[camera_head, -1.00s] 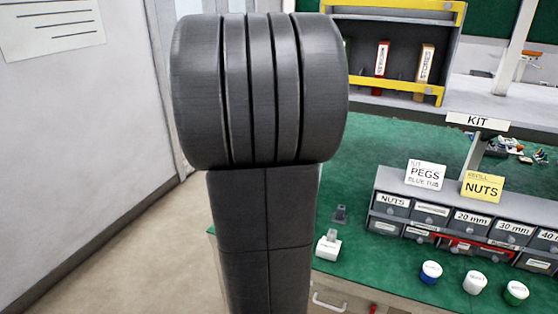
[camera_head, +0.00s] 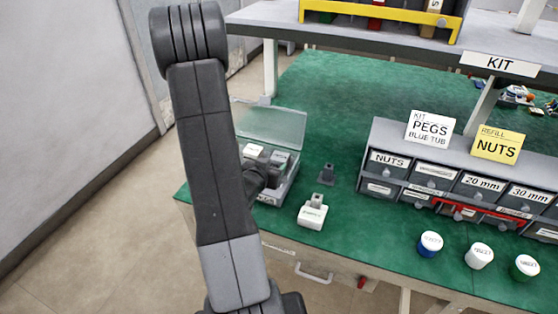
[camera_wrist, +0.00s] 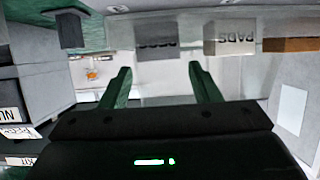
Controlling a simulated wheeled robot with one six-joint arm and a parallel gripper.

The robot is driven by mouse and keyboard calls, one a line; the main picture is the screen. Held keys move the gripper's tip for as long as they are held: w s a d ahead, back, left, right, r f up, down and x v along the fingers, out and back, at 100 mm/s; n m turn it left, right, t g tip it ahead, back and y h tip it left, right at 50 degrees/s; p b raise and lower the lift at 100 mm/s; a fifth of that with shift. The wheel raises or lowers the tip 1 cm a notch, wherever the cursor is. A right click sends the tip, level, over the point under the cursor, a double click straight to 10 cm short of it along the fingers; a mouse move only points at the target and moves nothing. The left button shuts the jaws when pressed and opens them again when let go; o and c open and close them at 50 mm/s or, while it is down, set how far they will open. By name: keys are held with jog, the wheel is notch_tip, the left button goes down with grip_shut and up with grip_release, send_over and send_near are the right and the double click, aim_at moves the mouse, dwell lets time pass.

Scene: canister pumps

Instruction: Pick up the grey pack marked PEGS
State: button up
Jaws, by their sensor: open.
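In the wrist view a dark grey pack (camera_wrist: 157,40) lies ahead of my fingers, a little beyond the gap between them; its lettering is too blurred to read, so I cannot confirm PEGS. A white pack marked PADS (camera_wrist: 230,38) is to its right, with a brown one (camera_wrist: 290,45) beyond. My gripper (camera_wrist: 162,82) is open, with nothing seen between its fingers. In the head view a grey case (camera_head: 293,178) with a raised clear lid holds pale and grey packs. My arm hides part of the case, and my fingertips do not show there.
A white block (camera_head: 312,218) and a small dark block (camera_head: 327,175) stand right of the case. A drawer rack (camera_head: 440,160) carries a KIT PEGS BLUE TUB card (camera_head: 431,127) and a NUTS card (camera_head: 497,145). Three capped tubs (camera_head: 479,256) stand before it.

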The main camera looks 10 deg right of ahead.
aim_at(277, 161)
jog(key=shift+p+x, duration=0.95)
jog(key=shift+x, duration=3.1)
jog(key=c, duration=0.6)
jog(key=shift+c, duration=0.2)
